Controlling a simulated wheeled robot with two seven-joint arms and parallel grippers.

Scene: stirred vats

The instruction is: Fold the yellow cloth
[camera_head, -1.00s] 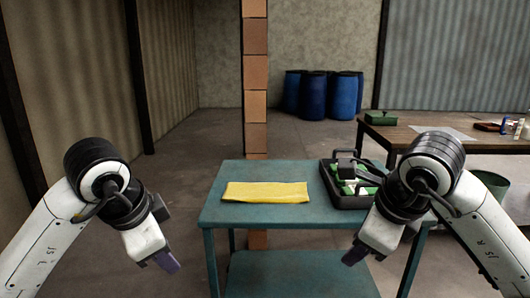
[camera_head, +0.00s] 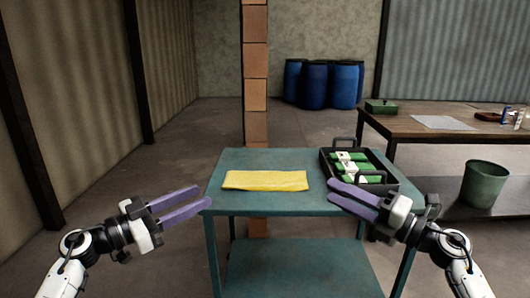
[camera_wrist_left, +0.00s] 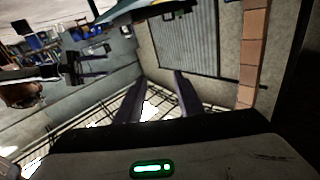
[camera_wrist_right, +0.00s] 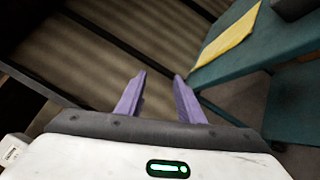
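The yellow cloth (camera_head: 265,180) lies as a flat, neat rectangular strip on the left part of the teal table (camera_head: 300,204). Its right end looks slightly uneven. It also shows at the top of the right wrist view (camera_wrist_right: 228,42). My left gripper (camera_head: 201,201) is open and empty, left of the table's front left corner. Its spread fingers show in the left wrist view (camera_wrist_left: 164,82). My right gripper (camera_head: 331,190) is open and empty, near the table's front right part, right of the cloth. Its spread fingers show in the right wrist view (camera_wrist_right: 158,78). Neither touches the cloth.
A black tray (camera_head: 391,183) with green and white items stands on the table's right side, close behind my right gripper. A wooden bench (camera_head: 400,124) and a green bucket (camera_head: 484,183) are further right. Blue barrels (camera_head: 315,84) stand at the back.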

